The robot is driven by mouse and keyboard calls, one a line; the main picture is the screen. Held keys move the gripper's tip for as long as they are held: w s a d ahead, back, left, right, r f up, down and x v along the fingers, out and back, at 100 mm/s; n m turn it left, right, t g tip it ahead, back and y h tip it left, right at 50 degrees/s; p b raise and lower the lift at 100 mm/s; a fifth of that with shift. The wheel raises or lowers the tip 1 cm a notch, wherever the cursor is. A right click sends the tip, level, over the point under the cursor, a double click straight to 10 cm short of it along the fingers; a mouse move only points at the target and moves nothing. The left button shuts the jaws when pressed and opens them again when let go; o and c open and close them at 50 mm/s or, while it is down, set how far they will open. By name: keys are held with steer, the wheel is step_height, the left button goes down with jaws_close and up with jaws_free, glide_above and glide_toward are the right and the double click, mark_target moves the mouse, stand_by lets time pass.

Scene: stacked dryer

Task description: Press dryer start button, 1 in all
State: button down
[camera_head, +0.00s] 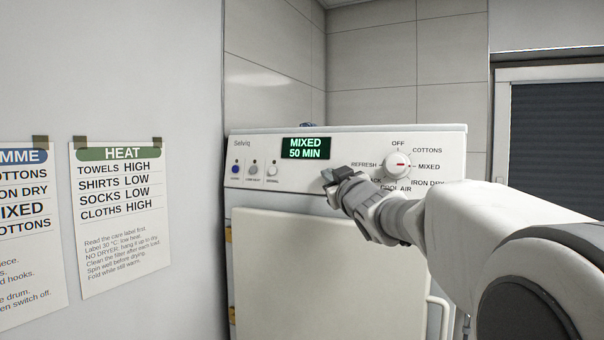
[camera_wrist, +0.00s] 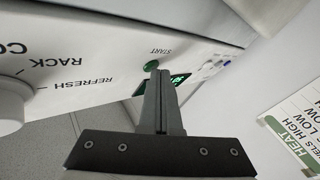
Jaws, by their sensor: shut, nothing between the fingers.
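The dryer's control panel (camera_head: 310,172) spans the upper front of the dryer. The green start button (camera_wrist: 151,65), labelled START, shows in the wrist view just beyond my fingertips. In the head view my gripper hides it. My gripper (camera_head: 332,177) is shut and empty, close in front of the panel below the display. In the wrist view its fingertips (camera_wrist: 161,72) overlap the lower edge of the button; I cannot tell whether they touch it. The display (camera_head: 306,148) reads MIXED 50 MIN. The dial's (camera_head: 397,165) red mark points right, towards MIXED.
Three small buttons (camera_head: 253,170) sit on the panel's left. The white dryer door (camera_head: 320,270) is below, with a handle (camera_head: 438,315) at its right. Two paper charts hang on the left wall, one headed HEAT (camera_head: 122,220). My arm crosses from the right.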

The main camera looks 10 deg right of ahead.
stand_by(0.4)
steer(key=shift+s+a+r+b, duration=0.1)
steer(key=shift+s+a+b, duration=0.4)
steer(key=shift+s, duration=0.1)
steer(key=shift+s+a+r+b, duration=0.25)
steer(key=shift+s+a+b, duration=0.5)
steer(key=shift+s, duration=0.25)
steer(key=shift+s+a+r+b, duration=0.2)
steer(key=shift+s+a+b, duration=0.45)
steer(key=shift+s+b, duration=0.3)
steer(key=s+f+m+g+h, duration=0.2)
steer(key=s+f+m+g, duration=0.3)
steer(key=s+f+g, duration=0.9)
steer(key=s+f, duration=1.9)
steer(key=f, duration=0.2)
steer(key=shift+s+d+f, duration=0.25)
